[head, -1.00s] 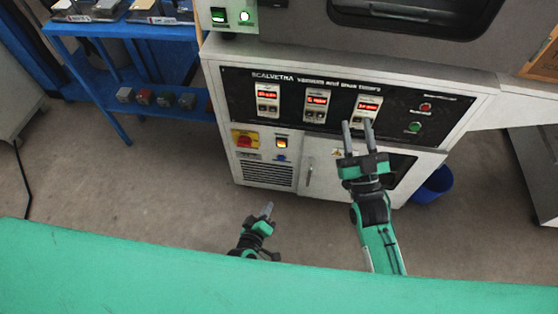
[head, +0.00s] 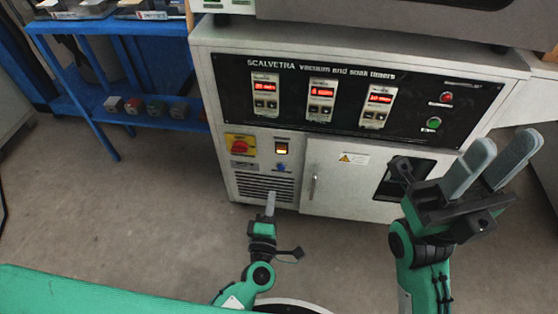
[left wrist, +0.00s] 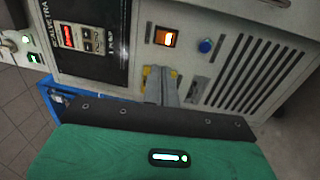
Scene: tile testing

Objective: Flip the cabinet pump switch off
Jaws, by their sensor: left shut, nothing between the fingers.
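The pump switch (head: 281,148) is a rocker lit orange on the left front of the white cabinet (head: 225,75), below the black timer panel. It also shows in the left wrist view (left wrist: 165,37), lit orange, above my fingertips. My left gripper (head: 271,194) is shut and empty, its fingers pointing up in front of the vent grille, below the switch and apart from it. In the left wrist view my left gripper (left wrist: 160,72) partly hides the yellow plate of the rotary switch. My right gripper (head: 508,150) is open and empty at the right, before the cabinet.
A red and yellow rotary switch (head: 240,144) sits left of the pump switch, and a blue button (head: 280,168) sits just below it. A cabinet door with a handle (head: 313,187) is to the right. A blue shelf (head: 170,122) stands at the left.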

